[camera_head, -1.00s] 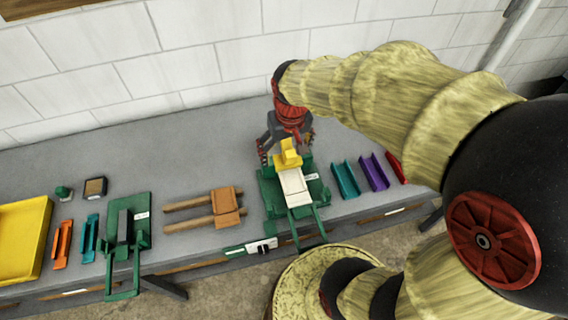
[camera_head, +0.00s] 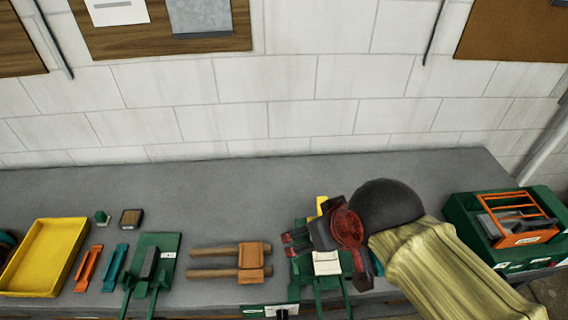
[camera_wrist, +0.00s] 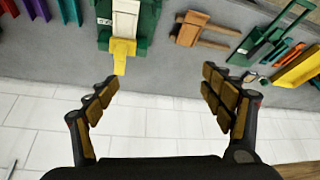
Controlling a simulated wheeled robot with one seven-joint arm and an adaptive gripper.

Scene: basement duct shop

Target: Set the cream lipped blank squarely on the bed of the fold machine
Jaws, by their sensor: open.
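The cream blank (camera_head: 326,263) lies on a green machine (camera_head: 302,270) on the bench, and my arm partly hides both in the head view. In the wrist view the cream blank (camera_wrist: 125,18) looks roughly in line with the green machine (camera_wrist: 148,25), which is cut off by the top edge. A yellow piece (camera_wrist: 123,55) adjoins the blank's wall-side end. My gripper (camera_wrist: 160,82) is open and empty, with its fingers wide apart. The yellow piece shows beyond the fingertips, clear of both fingers. Whether the blank sits fully flat cannot be told.
Left of the machine are a wooden two-handled tool (camera_head: 252,262), another green machine (camera_head: 168,245) with a dark block, teal (camera_head: 115,266) and orange (camera_head: 88,268) channels, and a yellow tray (camera_head: 45,258). A green crate (camera_head: 480,245) stands right. The bench's wall side is mostly clear.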

